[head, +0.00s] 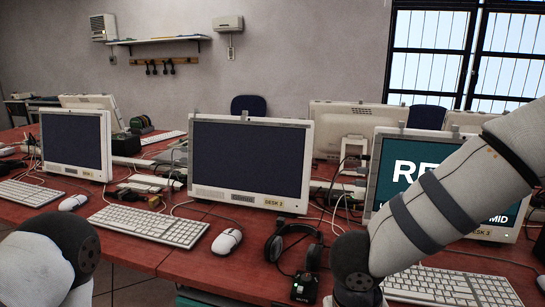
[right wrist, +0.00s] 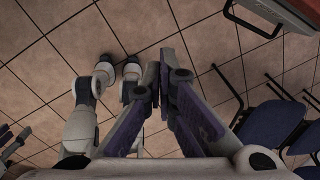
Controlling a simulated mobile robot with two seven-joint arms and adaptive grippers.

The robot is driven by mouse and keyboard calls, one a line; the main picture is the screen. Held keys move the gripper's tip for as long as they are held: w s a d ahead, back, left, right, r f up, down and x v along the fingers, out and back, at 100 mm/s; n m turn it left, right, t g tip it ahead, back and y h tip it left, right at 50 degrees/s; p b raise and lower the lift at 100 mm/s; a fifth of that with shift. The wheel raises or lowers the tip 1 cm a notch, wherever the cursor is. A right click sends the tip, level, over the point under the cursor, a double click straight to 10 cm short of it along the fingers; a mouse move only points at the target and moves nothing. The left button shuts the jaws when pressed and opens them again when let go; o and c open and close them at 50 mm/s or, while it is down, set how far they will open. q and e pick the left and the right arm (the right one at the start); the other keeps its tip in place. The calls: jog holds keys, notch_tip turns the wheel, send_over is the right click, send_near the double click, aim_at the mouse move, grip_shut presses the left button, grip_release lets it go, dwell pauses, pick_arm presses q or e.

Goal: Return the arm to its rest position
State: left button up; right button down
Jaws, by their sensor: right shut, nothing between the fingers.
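My right arm (head: 445,205) comes in from the right in the head view and passes in front of the right-hand monitor. Its hand is out of that frame. In the right wrist view my right gripper (right wrist: 164,78) is shut and empty, its purple-sided fingers together at the tips, with tiled floor behind them. My left arm (head: 45,265) shows only as a rounded white and dark link at the lower left of the head view. My left gripper is not in view.
A red desk (head: 140,255) holds a middle monitor (head: 250,155), a keyboard (head: 150,225), a mouse (head: 226,242), a headset (head: 290,243) and tangled cables. Blue chairs (right wrist: 275,125) stand at the right of the wrist view. The tiled floor (right wrist: 60,60) is open at upper left.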

jog(key=s+d+f+n+t+h, duration=0.1)
jog(key=s+d+f+n, duration=0.1)
jog(key=d+f+n, duration=0.5)
jog(key=s+d+f+n+h, duration=0.1)
jog(key=s+d+f+n, duration=0.1)
jog(key=f+n, duration=0.55)
jog(key=s+f+n+g+y, duration=0.3)
jog(key=s+n, duration=1.6)
jog(key=n, duration=0.1)
jog(key=shift+d+y, duration=0.2)
jog(key=shift+y, duration=0.1)
jog(key=shift+f+n, duration=0.1)
jog(key=shift+n, duration=0.15)
